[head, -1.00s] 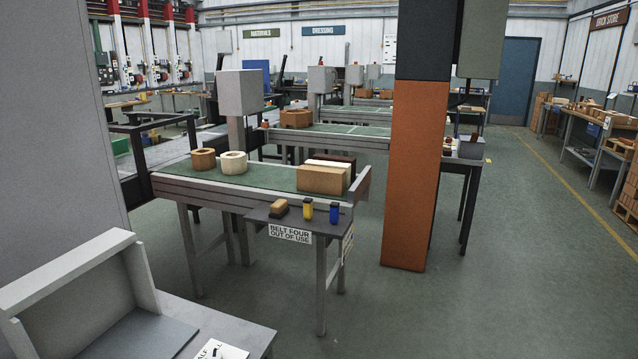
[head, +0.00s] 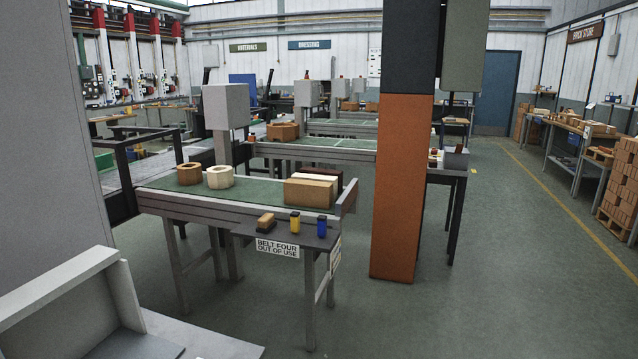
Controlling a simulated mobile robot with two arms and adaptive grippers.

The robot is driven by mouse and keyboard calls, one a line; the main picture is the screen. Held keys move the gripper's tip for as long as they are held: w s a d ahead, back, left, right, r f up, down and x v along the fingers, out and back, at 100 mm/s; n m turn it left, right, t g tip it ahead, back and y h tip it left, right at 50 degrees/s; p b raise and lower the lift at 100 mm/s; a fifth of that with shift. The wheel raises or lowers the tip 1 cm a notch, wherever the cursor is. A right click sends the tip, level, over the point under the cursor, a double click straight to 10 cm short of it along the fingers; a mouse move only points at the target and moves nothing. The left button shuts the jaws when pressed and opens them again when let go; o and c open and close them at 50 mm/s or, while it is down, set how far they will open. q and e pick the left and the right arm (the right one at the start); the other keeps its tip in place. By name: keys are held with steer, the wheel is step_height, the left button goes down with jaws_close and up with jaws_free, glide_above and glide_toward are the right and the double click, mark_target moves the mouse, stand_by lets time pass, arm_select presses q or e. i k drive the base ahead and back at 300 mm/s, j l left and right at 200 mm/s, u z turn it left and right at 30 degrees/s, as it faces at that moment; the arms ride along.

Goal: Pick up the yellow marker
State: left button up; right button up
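The yellow marker (head: 295,222) stands upright on the small grey shelf (head: 282,240) at the near end of a conveyor table. A blue marker (head: 322,227) stands just to its right. A brush-like block with a tan top (head: 266,221) lies to its left. Neither of my grippers shows in the head view, and the marker is some distance ahead of me.
A sign on the shelf (head: 278,248) reads "BELT FOUR OUT OF USE". An orange and black pillar (head: 401,190) stands right of the table. A pale bench (head: 190,338) is at the near left. The floor (head: 470,290) at the right is clear.

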mark_target(294, 217)
steer(key=u, duration=0.15)
steer(key=i+l+u, duration=0.1)
steer(key=i+l, duration=0.3)
steer(key=i+l+u, duration=0.15)
steer(key=i+l, duration=0.25)
steer(key=i+l+u, duration=0.1)
steer(key=i+l, duration=0.25)
steer(key=l, duration=0.3)
